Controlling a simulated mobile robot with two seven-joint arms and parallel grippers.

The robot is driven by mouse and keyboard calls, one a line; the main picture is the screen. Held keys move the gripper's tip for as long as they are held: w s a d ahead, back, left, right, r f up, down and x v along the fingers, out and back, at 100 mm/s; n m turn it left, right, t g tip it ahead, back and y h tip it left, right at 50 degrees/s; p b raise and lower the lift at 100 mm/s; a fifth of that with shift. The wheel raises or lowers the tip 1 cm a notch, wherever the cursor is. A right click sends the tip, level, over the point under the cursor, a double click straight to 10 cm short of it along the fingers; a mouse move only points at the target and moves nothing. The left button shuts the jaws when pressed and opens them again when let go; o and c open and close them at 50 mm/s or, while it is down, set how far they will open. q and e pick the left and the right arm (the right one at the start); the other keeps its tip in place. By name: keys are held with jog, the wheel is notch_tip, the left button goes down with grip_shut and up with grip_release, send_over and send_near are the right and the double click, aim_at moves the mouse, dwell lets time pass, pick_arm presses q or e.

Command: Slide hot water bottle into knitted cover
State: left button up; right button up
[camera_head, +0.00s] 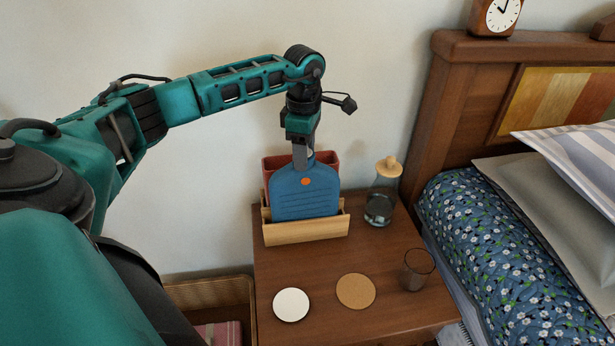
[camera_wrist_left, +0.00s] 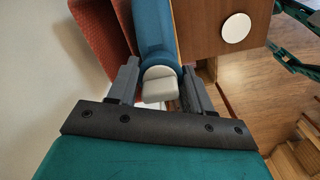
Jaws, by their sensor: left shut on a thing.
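The blue hot water bottle (camera_head: 303,197), with an orange dot and ridges, stands upright in a light wooden holder (camera_head: 305,231) on the nightstand. My left gripper (camera_head: 303,156) points down from above and is shut on the bottle's top end. In the left wrist view, a pale grey stopper (camera_wrist_left: 159,84) lies between the fingers, with the blue body (camera_wrist_left: 154,30) beyond. A red piece, apparently the knitted cover (camera_head: 328,158), stands right behind the bottle; it also shows in the left wrist view (camera_wrist_left: 98,35).
On the nightstand (camera_head: 300,263), a stoppered glass bottle (camera_head: 381,205) stands right of the holder. A white disc (camera_head: 291,305), a cork disc (camera_head: 356,291) and a dark glass (camera_head: 416,271) lie or stand in front. The bed (camera_head: 500,240) is at right, the wall behind.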

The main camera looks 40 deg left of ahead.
pick_arm(q)
notch_tip(320, 180, up, 2)
jog(key=shift+w+r+p, duration=0.1)
jog(key=shift+p, duration=0.45)
jog(key=shift+r+p, duration=0.5)
jog(key=shift+r, duration=0.1)
jog(key=shift+r+p, duration=0.3)
jog(key=shift+r, duration=0.1)
jog(key=shift+r+p, duration=0.7)
jog(key=shift+r, duration=0.15)
jog(key=shift+r+p, duration=2.15)
jog(key=shift+r, duration=0.6)
pick_arm(e)
notch_tip(320, 180, up, 6)
jog(key=d, duration=0.1)
jog(key=shift+s+d+r+h, duration=0.2)
jog(key=shift+s+d+h, duration=0.2)
jog(key=shift+s, duration=0.05)
pick_arm(q)
jog(key=shift+r, duration=0.1)
